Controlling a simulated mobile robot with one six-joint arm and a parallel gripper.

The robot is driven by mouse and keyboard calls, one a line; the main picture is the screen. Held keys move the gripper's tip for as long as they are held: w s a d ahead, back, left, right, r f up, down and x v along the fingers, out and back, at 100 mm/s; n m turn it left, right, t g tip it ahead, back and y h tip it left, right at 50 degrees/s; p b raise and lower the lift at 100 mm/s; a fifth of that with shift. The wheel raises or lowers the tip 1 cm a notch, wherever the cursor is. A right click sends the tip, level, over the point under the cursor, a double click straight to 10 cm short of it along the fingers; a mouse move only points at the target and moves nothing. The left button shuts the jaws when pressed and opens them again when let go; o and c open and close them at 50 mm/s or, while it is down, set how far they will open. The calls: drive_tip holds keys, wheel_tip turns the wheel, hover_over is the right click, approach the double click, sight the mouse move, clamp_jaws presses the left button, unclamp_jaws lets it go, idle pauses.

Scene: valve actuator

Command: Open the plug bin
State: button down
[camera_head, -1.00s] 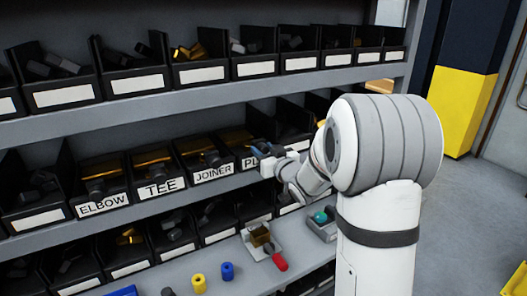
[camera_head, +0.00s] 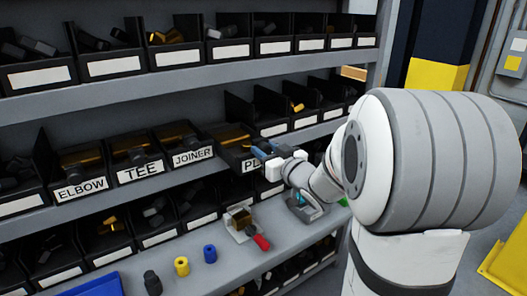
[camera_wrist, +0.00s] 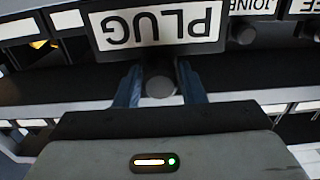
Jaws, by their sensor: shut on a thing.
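The plug bin (camera_head: 233,152) is a black open-topped bin on the middle shelf, with brass-coloured parts inside. It sticks out in front of the joiner bin (camera_head: 193,157) beside it. Its white PLUG label shows upside down in the wrist view (camera_wrist: 158,27), and my gripper partly covers it in the head view. My gripper (camera_head: 266,152) is at the bin's front. In the wrist view, its blue fingers (camera_wrist: 160,82) are shut on the round grey knob (camera_wrist: 160,90) below the label.
Tee (camera_head: 140,172) and elbow (camera_head: 81,190) bins stand further left in the row. A lower row of bins sits beneath. On the ledge below stand a yellow cylinder (camera_head: 182,266), a blue cylinder (camera_head: 210,254) and a red-handled valve (camera_head: 258,240).

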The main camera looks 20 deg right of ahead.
drive_tip(key=c, duration=1)
unclamp_jaws()
drive_tip(key=shift+c, duration=0.2)
drive_tip(key=b+v, duration=0.1)
drive_tip(key=v, duration=0.7)
drive_tip(key=shift+w, duration=0.1)
drive_tip(key=s+d+f+m+g+h, duration=0.1)
drive_tip(key=s+f+m+g+h, duration=0.3)
drive_tip(key=s+f+g+h, duration=0.3)
drive_tip(key=s+a+f+g, duration=0.2)
drive_tip(key=s+a+g, duration=0.1)
drive_tip(key=s, duration=0.4)
drive_tip(key=s+a+f+g+y, duration=0.1)
drive_tip(key=s+a+g, duration=0.3)
drive_tip(key=s, duration=0.3)
drive_tip(key=shift+s+a+f, duration=0.2)
drive_tip(key=shift+a+f, duration=0.2)
drive_tip(key=shift+a, duration=0.15)
